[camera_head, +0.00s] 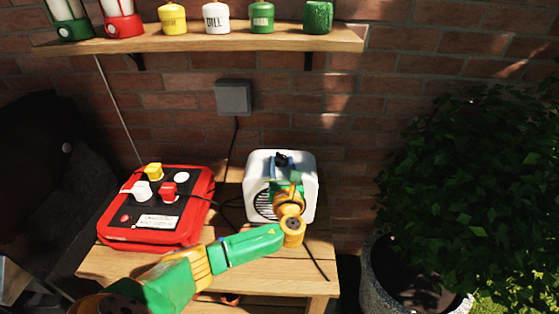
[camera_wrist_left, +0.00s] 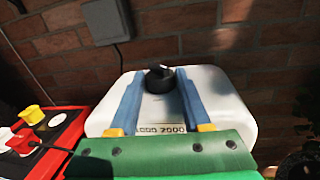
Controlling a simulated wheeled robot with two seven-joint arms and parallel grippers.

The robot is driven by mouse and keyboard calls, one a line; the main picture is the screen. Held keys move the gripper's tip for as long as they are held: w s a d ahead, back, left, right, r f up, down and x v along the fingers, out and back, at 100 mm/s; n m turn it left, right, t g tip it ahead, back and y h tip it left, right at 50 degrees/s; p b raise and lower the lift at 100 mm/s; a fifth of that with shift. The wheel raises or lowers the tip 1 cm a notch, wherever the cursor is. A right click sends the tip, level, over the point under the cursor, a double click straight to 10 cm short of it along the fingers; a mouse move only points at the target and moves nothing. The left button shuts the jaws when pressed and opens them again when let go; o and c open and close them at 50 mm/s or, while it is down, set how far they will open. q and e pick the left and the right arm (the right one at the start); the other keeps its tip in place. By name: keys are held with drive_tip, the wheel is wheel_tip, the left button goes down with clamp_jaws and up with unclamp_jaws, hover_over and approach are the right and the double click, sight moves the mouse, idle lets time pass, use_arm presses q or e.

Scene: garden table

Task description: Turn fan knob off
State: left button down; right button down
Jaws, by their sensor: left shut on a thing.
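The white fan heater (camera_head: 305,186) stands on the wooden table at the middle, with a dark round grille on its front. Its black knob (camera_head: 281,158) is on top; it also shows in the left wrist view (camera_wrist_left: 160,79), with a small light mark on it. My left gripper (camera_head: 283,166) reaches over the fan from the front. Its two blue fingers lie on either side of the knob and are shut on it. Printed numbers on the fan show between the fingers. My right gripper is not in view.
A red control box (camera_head: 150,233) with yellow, white and red knobs sits left of the fan. Cables run up to a grey wall box (camera_head: 233,97). A shelf (camera_head: 210,41) with several canisters hangs above. A leafy potted plant (camera_head: 480,175) stands at right.

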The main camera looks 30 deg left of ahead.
sight(303, 178)
use_arm(q)
drive_tip(key=shift+w+d+f+n+g+y+b, duration=0.15)
drive_tip(key=shift+n+g+y+b, duration=0.2)
drive_tip(key=shift+n+g+y, duration=0.2)
drive_tip(key=n+g+y+b, duration=0.1)
drive_tip(key=b, duration=0.1)
drive_tip(key=n+g+y+b, duration=0.1)
drive_tip(key=g+b, duration=0.1)
drive_tip(key=n+g+y+b, duration=0.1)
drive_tip(key=n+g+b, duration=0.1)
drive_tip(key=b, duration=0.1)
drive_tip(key=shift+w+d+f+y, duration=0.15)
drive_tip(key=shift+w+y, duration=0.15)
drive_tip(key=shift+y, duration=0.05)
drive_tip(key=shift+r+n+g+y+b, duration=0.35)
drive_tip(key=shift+n+g+b, duration=0.1)
drive_tip(key=shift+g+b, duration=0.4)
drive_tip(key=shift+c, duration=1.8)
unclamp_jaws()
drive_tip(key=v, duration=0.7)
